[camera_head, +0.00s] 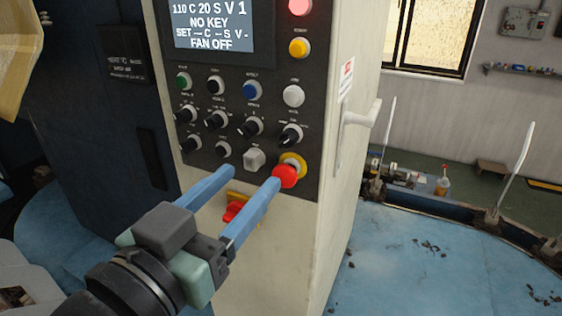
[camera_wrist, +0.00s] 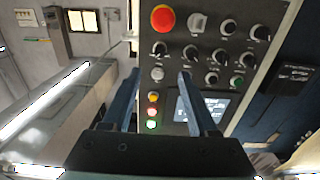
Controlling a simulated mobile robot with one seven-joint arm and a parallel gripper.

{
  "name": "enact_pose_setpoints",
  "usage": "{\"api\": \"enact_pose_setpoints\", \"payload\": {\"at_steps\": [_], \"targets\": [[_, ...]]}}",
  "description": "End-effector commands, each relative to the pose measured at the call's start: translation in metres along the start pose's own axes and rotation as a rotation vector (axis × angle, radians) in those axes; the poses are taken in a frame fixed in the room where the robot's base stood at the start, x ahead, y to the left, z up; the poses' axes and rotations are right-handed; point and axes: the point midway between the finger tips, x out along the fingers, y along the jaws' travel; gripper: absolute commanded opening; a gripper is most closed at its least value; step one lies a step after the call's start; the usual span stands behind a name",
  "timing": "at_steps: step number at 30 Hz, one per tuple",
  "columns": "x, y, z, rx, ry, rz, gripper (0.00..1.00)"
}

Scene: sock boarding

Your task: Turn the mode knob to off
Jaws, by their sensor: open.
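The dark control panel (camera_head: 205,100) carries several black rotary knobs with white pointers. Knobs include a far-left one (camera_head: 186,114), a middle one (camera_head: 250,127) and a right one (camera_head: 291,135) in one row, with two more below left. The labels are too small to read, so I cannot tell which is the mode knob. The knobs also show upside down in the wrist view (camera_wrist: 220,56). My gripper (camera_head: 252,177) is open and empty, its blue fingers pointing at the lower panel. In the wrist view, its fingertips (camera_wrist: 158,74) lie apart in front of the panel.
A red emergency button (camera_head: 286,176) and a white square switch (camera_head: 254,160) sit near my fingertips. A red handle (camera_head: 234,210) is below the panel. The display (camera_head: 210,25) reads NO KEY and FAN OFF. A pale door handle (camera_head: 362,114) juts out on the cabinet's right side.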

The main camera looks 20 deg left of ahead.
Motion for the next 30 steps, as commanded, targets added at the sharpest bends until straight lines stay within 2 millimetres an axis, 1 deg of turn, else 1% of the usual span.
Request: {"api": "enact_pose_setpoints", "payload": {"at_steps": [2, 3, 9, 12, 15, 21, 28, 29, 30], "targets": [[0.016, 0.001, -0.004, -0.004, -0.002, 0.003, 0.59], [0.025, 0.001, -0.004, -0.004, -0.003, 0.005, 0.59], [0.067, 0.001, -0.005, -0.004, -0.002, 0.002, 0.59], [0.083, 0.001, -0.004, -0.001, -0.002, 0.001, 0.59], [0.095, 0.0, -0.004, -0.001, 0.0, 0.001, 0.59], [0.104, 0.0, -0.001, 0.0, 0.001, -0.001, 0.59], [0.104, 0.0, -0.001, 0.0, 0.001, -0.001, 0.59], [0.104, 0.0, -0.001, 0.0, 0.001, -0.001, 0.56], [0.104, 0.0, -0.001, 0.0, 0.001, -0.001, 0.49]]}}
